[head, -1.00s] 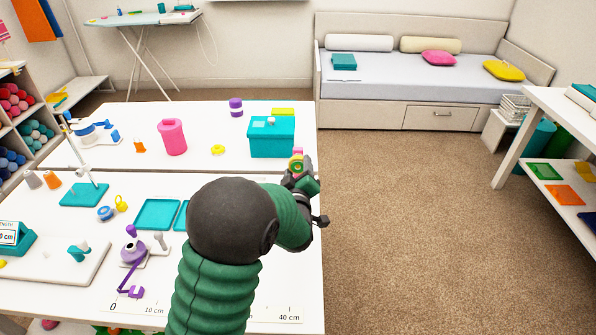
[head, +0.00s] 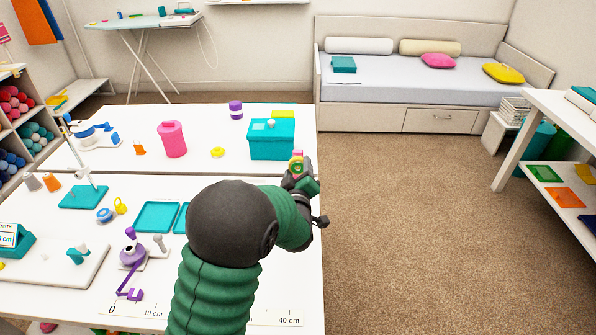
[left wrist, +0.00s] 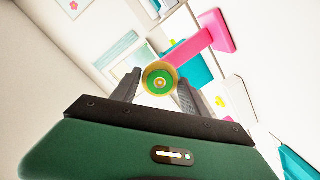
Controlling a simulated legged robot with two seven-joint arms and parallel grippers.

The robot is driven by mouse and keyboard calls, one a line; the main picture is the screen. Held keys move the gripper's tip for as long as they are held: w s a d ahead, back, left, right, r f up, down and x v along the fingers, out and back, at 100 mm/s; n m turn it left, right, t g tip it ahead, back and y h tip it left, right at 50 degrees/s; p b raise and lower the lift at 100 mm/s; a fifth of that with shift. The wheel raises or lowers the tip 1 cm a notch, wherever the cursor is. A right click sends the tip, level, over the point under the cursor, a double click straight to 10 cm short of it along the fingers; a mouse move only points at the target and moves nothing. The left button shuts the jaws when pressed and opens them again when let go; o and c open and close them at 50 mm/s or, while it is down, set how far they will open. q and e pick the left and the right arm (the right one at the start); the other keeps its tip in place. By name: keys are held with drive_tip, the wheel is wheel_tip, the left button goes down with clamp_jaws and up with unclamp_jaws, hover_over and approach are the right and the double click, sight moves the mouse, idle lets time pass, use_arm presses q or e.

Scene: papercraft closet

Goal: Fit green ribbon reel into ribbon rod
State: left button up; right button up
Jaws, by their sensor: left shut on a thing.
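The green ribbon reel (left wrist: 160,80) has a yellow rim and a small orange centre in the left wrist view. It sits between the two fingers of my left gripper (left wrist: 160,92), which is shut on it. A pink rod (left wrist: 192,46) with a flat pink base (left wrist: 216,30) shows just behind the reel. I cannot tell whether the reel touches it. In the head view my left gripper (head: 299,178) and the reel (head: 296,168) are near the worktable's right edge, with a bit of pink above the reel. My arm hides part of the table there. My right gripper is out of view.
A teal box (head: 271,142) stands just behind my left gripper. Open carpet (head: 400,220) lies to the right.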

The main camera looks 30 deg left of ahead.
use_arm(q)
drive_tip(key=shift+b+x, duration=0.5)
drive_tip(key=shift+x, duration=0.4)
idle(0.8)
drive_tip(key=o, duration=1.4)
drive_tip(key=shift+o, duration=0.2)
drive_tip(key=shift+s+d, duration=0.1)
drive_tip(key=b+v, duration=0.9)
drive_tip(key=v, duration=0.7)
drive_tip(key=shift+s+b, duration=0.3)
drive_tip(key=shift+b, duration=0.1)
